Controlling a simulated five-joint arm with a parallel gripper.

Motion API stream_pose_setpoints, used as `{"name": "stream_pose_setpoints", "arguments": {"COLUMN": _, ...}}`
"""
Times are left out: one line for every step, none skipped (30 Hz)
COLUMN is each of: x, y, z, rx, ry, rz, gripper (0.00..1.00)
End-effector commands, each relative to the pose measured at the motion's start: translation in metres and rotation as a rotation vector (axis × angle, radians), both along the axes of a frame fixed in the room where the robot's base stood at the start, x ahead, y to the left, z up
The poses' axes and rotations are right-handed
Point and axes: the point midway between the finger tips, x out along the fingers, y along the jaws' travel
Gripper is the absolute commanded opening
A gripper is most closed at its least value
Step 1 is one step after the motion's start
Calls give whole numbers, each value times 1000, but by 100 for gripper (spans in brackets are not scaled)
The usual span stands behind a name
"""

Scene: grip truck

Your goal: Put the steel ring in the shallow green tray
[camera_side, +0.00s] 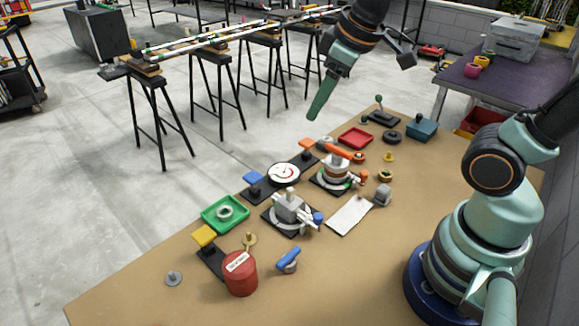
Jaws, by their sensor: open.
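The shallow green tray (206,215) lies at the left edge of the brown table. A pale grey ring (225,212), which looks like the steel ring, lies flat inside it near the middle. My gripper (361,88) is high above the far end of the table, up and to the right of the tray. Its jaws are wide apart, with one long green finger pointing down. Nothing is between them, and the gripper is well clear of the ring and tray.
A red canister (240,274) and a yellow-topped block (205,237) stand near the tray. A round dial (284,173), a grey vise-like fixture (290,210), a white plate (350,215) and a red tray (356,138) lie farther along.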

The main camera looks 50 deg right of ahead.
Motion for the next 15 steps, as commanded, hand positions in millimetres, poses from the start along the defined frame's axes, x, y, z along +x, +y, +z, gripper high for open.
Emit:
{"name": "stream_pose_setpoints", "arguments": {"x": -10, "y": -6, "z": 0, "rx": 28, "ry": -24, "rz": -76, "gripper": 56}}
{"name": "stream_pose_setpoints", "arguments": {"x": -14, "y": -9, "z": -1, "rx": 43, "ry": -34, "rz": -117, "gripper": 56}}
{"name": "stream_pose_setpoints", "arguments": {"x": -19, "y": -12, "z": -2, "rx": 63, "ry": -46, "rz": -168, "gripper": 56}}
{"name": "stream_pose_setpoints", "arguments": {"x": -22, "y": -14, "z": -3, "rx": 76, "ry": -55, "rz": -201, "gripper": 56}}
{"name": "stream_pose_setpoints", "arguments": {"x": -25, "y": -15, "z": -4, "rx": 88, "ry": -62, "rz": -228, "gripper": 56}}
{"name": "stream_pose_setpoints", "arguments": {"x": -28, "y": -17, "z": -5, "rx": 101, "ry": -70, "rz": -259, "gripper": 56}}
{"name": "stream_pose_setpoints", "arguments": {"x": -30, "y": -18, "z": -6, "rx": 108, "ry": -74, "rz": -277, "gripper": 56}}
{"name": "stream_pose_setpoints", "arguments": {"x": -31, "y": -19, "z": -6, "rx": 115, "ry": -77, "rz": -292, "gripper": 56}}
{"name": "stream_pose_setpoints", "arguments": {"x": -32, "y": -19, "z": -7, "rx": 121, "ry": -80, "rz": -305, "gripper": 56}}
{"name": "stream_pose_setpoints", "arguments": {"x": -33, "y": -20, "z": -7, "rx": 123, "ry": -81, "rz": -312, "gripper": 56}}
{"name": "stream_pose_setpoints", "arguments": {"x": -33, "y": -20, "z": -8, "rx": 125, "ry": -82, "rz": -316, "gripper": 56}}
{"name": "stream_pose_setpoints", "arguments": {"x": -33, "y": -20, "z": -8, "rx": 127, "ry": -82, "rz": -319, "gripper": 56}}
{"name": "stream_pose_setpoints", "arguments": {"x": -33, "y": -20, "z": -8, "rx": 127, "ry": -82, "rz": -319, "gripper": 56}}
{"name": "stream_pose_setpoints", "arguments": {"x": -33, "y": -20, "z": -8, "rx": 126, "ry": -81, "rz": -319, "gripper": 56}}
{"name": "stream_pose_setpoints", "arguments": {"x": -33, "y": -20, "z": -8, "rx": 126, "ry": -81, "rz": -318, "gripper": 56}}
